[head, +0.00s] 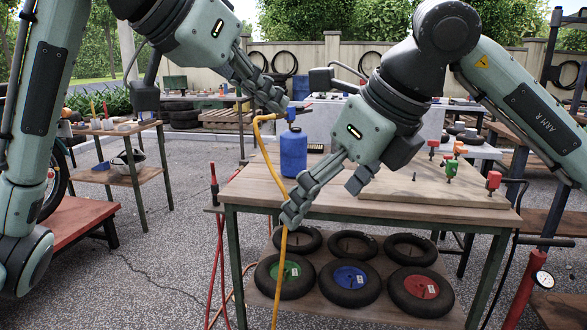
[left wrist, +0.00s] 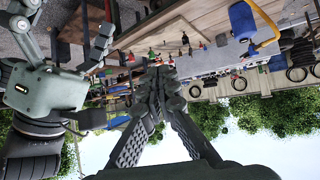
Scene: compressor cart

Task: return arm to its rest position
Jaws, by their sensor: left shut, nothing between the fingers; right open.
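My left gripper (head: 280,102) is at the upper middle of the head view, beside the blue top of a hose fitting. Its fingers are shut and empty; they also show closed together in the left wrist view (left wrist: 160,82). My right gripper (head: 292,212) reaches down at the front left of the workbench (head: 360,208), its fingertips close to the yellow hose (head: 283,245). It is open; whether it touches the hose I cannot tell. The right hand also shows in the left wrist view (left wrist: 60,60). A blue tank (head: 293,153) stands upright on the bench behind the hose.
Several tyres with coloured hubs (head: 350,277) lie on the lower shelf. Small red and green fittings (head: 452,167) stand on the bench's right side. A red pump (head: 527,290) stands at the lower right. A wooden side table (head: 128,170) is at the left, with open paving between.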

